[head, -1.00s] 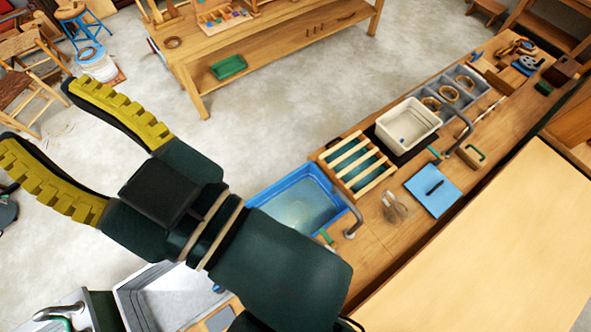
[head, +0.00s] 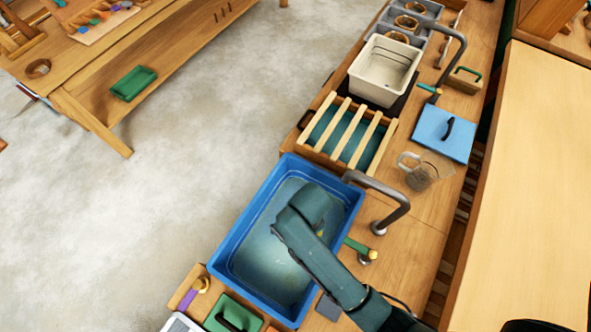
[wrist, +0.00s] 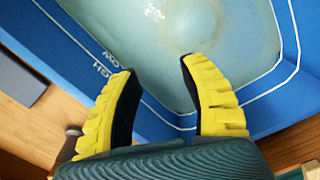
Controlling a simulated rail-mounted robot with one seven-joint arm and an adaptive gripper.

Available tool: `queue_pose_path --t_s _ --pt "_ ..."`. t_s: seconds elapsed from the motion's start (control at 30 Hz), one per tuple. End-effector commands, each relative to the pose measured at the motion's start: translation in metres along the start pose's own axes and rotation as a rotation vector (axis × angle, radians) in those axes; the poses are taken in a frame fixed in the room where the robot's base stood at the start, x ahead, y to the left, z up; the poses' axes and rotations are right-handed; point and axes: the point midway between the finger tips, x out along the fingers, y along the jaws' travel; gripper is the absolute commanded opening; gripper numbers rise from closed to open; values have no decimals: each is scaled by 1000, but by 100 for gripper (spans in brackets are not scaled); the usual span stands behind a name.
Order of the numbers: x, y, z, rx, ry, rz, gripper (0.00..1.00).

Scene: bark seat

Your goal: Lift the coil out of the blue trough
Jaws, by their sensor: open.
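The blue trough (head: 247,212) stands on the wooden bench and holds cloudy, greenish water. My gripper (wrist: 157,67) is open, with its two yellow ridged fingers apart and nothing between them. In the wrist view the fingers point over the near edge of the water, and the trough's blue wall (wrist: 262,116) with white lines and lettering lies around them. In the head view my arm reaches over the trough and hides most of the gripper. A faint pale, tan curved outline shows in the water ahead of the fingers in the wrist view; I cannot tell whether it is the coil.
A grey tap (head: 382,190) arches over the trough's right side. A slatted wooden rack (head: 352,127) stands just behind it, with a cream basin (head: 384,69) beyond. A clear jug (head: 425,172) and a blue board (head: 446,133) are to the right. Open floor lies left.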

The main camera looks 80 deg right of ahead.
Motion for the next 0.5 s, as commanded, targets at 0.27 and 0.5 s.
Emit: queue_pose_path --t_s 0.27,0.5 --pt "64 1 0 3 0 5 44" --pt "105 0 0 1 0 1 44"
